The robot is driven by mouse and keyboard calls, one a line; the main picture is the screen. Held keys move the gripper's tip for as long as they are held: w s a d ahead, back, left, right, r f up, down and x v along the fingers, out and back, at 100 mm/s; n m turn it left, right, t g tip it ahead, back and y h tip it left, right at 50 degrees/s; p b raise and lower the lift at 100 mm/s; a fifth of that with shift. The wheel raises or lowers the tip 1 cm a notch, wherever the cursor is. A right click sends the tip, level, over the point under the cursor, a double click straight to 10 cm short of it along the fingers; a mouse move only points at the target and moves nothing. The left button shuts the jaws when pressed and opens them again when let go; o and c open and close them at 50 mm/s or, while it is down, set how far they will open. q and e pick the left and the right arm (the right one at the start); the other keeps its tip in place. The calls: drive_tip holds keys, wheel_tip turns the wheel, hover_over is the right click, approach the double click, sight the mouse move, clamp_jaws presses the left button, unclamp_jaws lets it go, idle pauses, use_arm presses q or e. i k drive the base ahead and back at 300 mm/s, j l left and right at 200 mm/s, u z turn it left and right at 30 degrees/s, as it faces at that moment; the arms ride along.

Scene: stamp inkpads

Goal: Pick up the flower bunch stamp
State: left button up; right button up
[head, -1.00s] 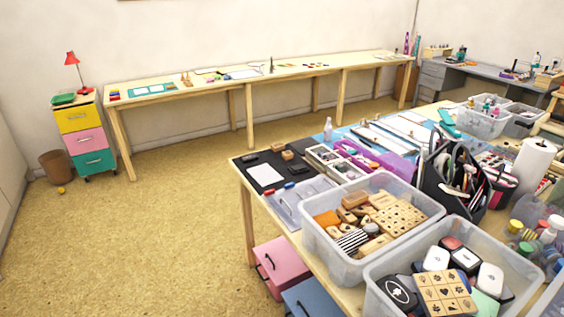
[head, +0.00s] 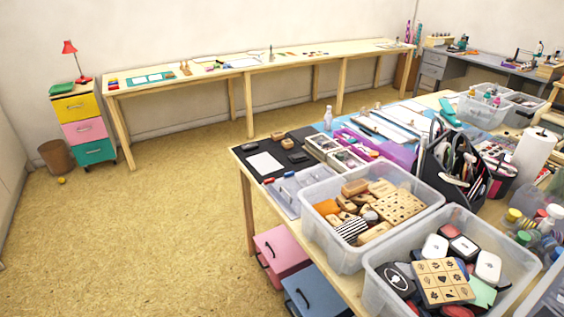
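No gripper of mine shows in the head view. Small wooden block stamps (head: 260,144) lie on a black mat (head: 244,153) at the near table's far left corner. More wooden stamps (head: 354,187) lie piled in a clear plastic bin (head: 343,258) on the same table. The stamps' printed designs are too small to read, so I cannot tell which one is the flower bunch stamp.
Dark inkpads (head: 299,157) and a white paper (head: 265,163) lie on the mat. A second clear bin (head: 385,292) holds inkpads. A black tool caddy (head: 436,174) stands behind. Pink (head: 281,253) and blue (head: 314,291) drawer units sit below. The floor at left is open.

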sight(287, 143)
drive_tip(key=z, duration=0.2)
drive_tip(key=i+j+z, duration=0.25)
drive_tip(key=z, duration=0.15)
drive_tip(key=i+j+z, duration=0.15)
drive_tip(key=j+z, duration=0.25)
drive_tip(key=i+j+z, duration=0.1)
drive_tip(key=j, duration=0.45)
drive_tip(key=i+j+z, duration=0.1)
drive_tip(key=i+j, duration=0.15)
drive_tip(key=j, duration=0.3)
drive_tip(key=i+j+z, duration=0.1)
drive_tip(key=j, duration=0.45)
drive_tip(key=i+j+z, duration=0.15)
drive_tip(key=j, duration=0.4)
drive_tip(key=j+z, duration=0.1)
drive_tip(key=j, duration=0.5)
drive_tip(key=i, duration=0.05)
